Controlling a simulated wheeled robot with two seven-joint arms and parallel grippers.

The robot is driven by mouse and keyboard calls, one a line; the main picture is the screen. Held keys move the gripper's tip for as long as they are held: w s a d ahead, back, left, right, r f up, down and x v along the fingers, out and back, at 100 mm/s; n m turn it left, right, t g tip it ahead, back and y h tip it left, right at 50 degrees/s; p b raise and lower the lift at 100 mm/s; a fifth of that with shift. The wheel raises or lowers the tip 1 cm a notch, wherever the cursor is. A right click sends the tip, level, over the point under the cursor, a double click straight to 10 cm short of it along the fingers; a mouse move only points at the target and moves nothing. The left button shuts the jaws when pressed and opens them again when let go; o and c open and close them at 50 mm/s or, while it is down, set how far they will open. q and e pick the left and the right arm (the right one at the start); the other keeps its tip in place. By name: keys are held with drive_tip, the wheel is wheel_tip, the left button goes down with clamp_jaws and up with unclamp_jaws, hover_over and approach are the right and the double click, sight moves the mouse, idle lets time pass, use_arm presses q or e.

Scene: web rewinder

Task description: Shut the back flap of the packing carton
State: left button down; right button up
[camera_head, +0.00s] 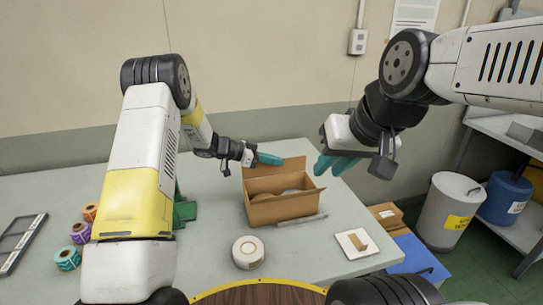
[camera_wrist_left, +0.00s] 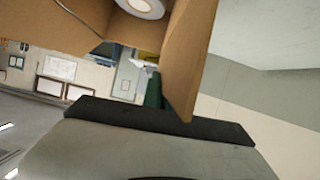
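The brown packing carton (camera_head: 282,207) stands open on the table, with a roll partly visible inside. Its back flap (camera_head: 285,170) stands raised at the far side; a front flap also sticks out. My left gripper (camera_head: 268,158) is at the upper left of the back flap, its teal fingers close to or touching it; I cannot tell which. In the left wrist view a cardboard flap (camera_wrist_left: 188,60) fills the middle, with one teal finger beside it and a white roll (camera_wrist_left: 142,6) above.
A white roll (camera_head: 248,252) and a white pad with a brown piece (camera_head: 350,250) lie in front of the carton. Coloured label rolls (camera_head: 80,232) and a dark frame (camera_head: 20,240) are at the left. Bins (camera_head: 447,210) stand right of the table.

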use_arm(q)
drive_tip(key=c, duration=1.6)
unclamp_jaws()
drive_tip(key=shift+c, duration=0.2)
drive_tip(key=shift+a, duration=0.1)
drive_tip(key=v, duration=0.7)
drive_tip(key=shift+s+a+r, duration=0.1)
drive_tip(key=shift+a+r, duration=0.1)
